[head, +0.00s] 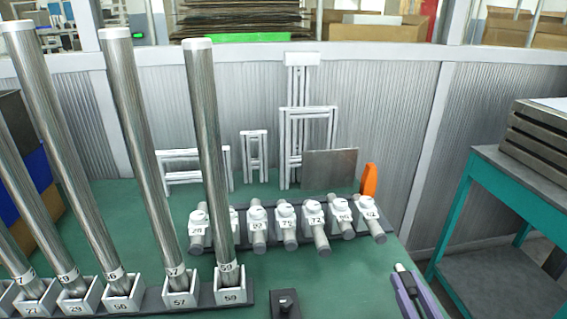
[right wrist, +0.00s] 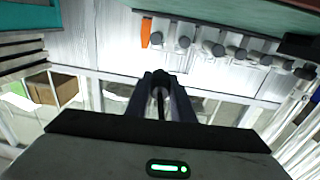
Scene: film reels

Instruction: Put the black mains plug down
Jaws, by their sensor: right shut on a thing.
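My right gripper (head: 411,287) is at the bottom right of the head view, over the front right part of the green table (head: 350,275). In the right wrist view its two dark fingers (right wrist: 161,92) are shut on the black mains plug (right wrist: 160,79). The plug's dark end sticks out a little past the fingertips, with open space around it. Its far side is hidden, and I cannot make it out clearly in the head view. My left gripper does not show.
Tall metal tubes (head: 210,150) stand in numbered holders at left. A dark rack of numbered white-headed pieces (head: 286,210) lies mid-table, with an orange object (head: 370,180) behind. A small black block (head: 285,304) is at the front. Bare table lies between the block and my right gripper.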

